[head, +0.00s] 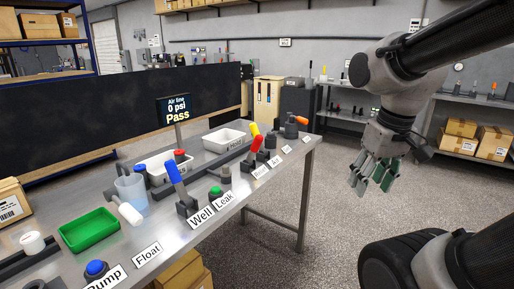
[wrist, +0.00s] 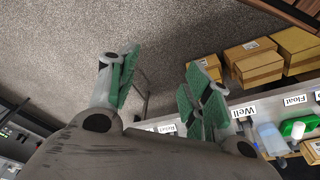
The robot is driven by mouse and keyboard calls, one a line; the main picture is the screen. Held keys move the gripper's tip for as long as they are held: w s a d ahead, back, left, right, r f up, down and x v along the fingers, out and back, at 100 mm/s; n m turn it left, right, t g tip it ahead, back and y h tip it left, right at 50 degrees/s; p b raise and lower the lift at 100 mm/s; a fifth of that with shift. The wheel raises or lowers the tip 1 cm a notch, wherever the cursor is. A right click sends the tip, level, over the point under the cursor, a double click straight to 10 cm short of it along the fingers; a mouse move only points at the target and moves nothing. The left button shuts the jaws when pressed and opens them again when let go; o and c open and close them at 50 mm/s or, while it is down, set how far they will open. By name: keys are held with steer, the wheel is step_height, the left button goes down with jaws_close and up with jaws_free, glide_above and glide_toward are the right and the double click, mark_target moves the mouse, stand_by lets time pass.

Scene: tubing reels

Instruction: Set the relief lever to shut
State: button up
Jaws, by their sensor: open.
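Several levers stand along the steel bench in the head view. A blue-handled lever (head: 174,172) stands by the Well label (head: 201,217), tilted up and left. A red-handled lever (head: 256,146) and a yellow-handled lever (head: 255,130) stand further along. An orange-handled lever (head: 301,120) lies nearly flat at the far end. Small labels beside these are too small to read surely, so I cannot tell which is the relief lever. My gripper (head: 375,177) is open and empty, right of the bench and apart from it. Its fingers also show in the wrist view (wrist: 160,78).
The bench (head: 308,160) holds a green tray (head: 89,229), a clear beaker (head: 131,190), white bins (head: 226,140) and a display reading "Air line 0 psi Pass" (head: 175,108). Boxes (head: 461,128) sit on right shelves. The floor (head: 340,215) right of the bench is clear.

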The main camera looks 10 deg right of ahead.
steer(key=w+d+f+n+h, duration=0.1)
steer(key=w+d+f, duration=0.2)
steer(key=w+f, duration=1.15)
steer(key=n+t+y, duration=0.4)
steer(key=t+y, duration=0.6)
steer(key=t, duration=0.3)
glide_toward(258, 142)
steer(key=w+f, duration=0.1)
steer(key=w, duration=0.3)
steer(key=x, duration=0.8)
steer(key=shift+s+a, duration=0.25)
steer(key=shift+a, duration=0.1)
jaws_close()
